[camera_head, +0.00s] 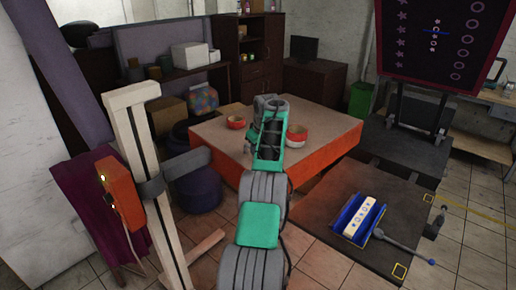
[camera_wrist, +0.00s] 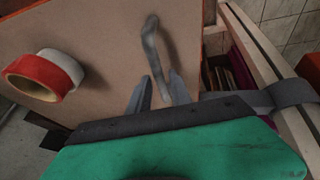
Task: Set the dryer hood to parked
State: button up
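The likely dryer unit is an orange box (camera_head: 121,190) on a pale wooden post (camera_head: 137,150) at the left of the head view. A grey arm or band (camera_head: 182,168) wraps the post and sticks out right toward the table; it also shows in the wrist view (camera_wrist: 272,97). I cannot tell which part is the hood. A bent grey handle-like piece (camera_wrist: 154,50) shows in the wrist view, its lower end between my fingertips. My gripper (camera_wrist: 158,90) has its two fingers apart; contact with the piece is not clear. In the head view, my arm hides the fingertips.
An orange-sided table (camera_head: 325,122) stands under my arm, bearing a roll or bowl (camera_head: 297,136) and another (camera_head: 236,122). A blue tray with a printed white block (camera_head: 361,216) lies on the dark platform (camera_head: 330,195) at right. A purple pouf (camera_head: 199,190) sits behind the post.

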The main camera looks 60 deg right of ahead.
jog(key=shift+o, duration=1)
jog(key=v, duration=0.7)
jog(key=shift+s+r, duration=0.2)
jog(key=shift+r, duration=0.1)
